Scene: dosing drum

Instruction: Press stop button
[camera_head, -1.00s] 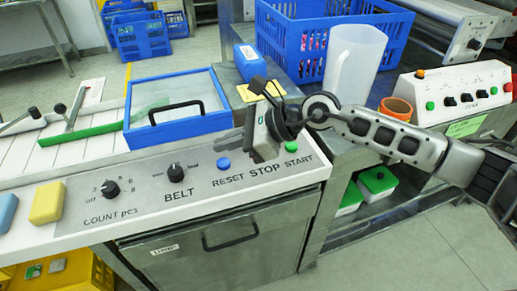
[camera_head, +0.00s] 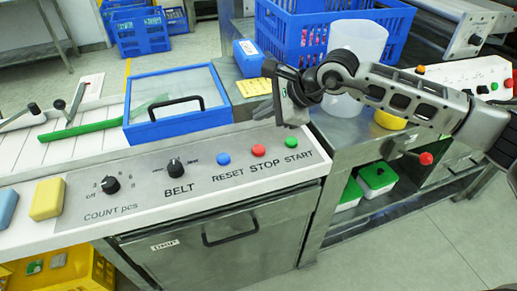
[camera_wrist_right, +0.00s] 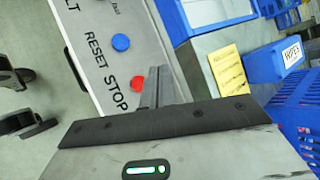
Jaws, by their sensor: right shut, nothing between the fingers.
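The red stop button (camera_head: 258,150) sits on the white panel above the word STOP, between the blue reset button (camera_head: 223,159) and the green start button (camera_head: 291,143). In the right wrist view the stop button (camera_wrist_right: 137,83) shows just left of the fingers, with the blue reset button (camera_wrist_right: 121,42) above it. My right gripper (camera_head: 284,117) is above the rear of the panel, behind the stop and start buttons and apart from them. Its fingers (camera_wrist_right: 155,84) are shut and empty. My left gripper is not in view.
A blue-framed clear lid (camera_head: 178,107) with a black handle lies left of the gripper. The count knob (camera_head: 110,185) and belt knob (camera_head: 175,168) are farther left on the panel. Behind stand a white pitcher (camera_head: 357,42), a blue crate (camera_head: 290,35) and a blue wipes box (camera_head: 249,59).

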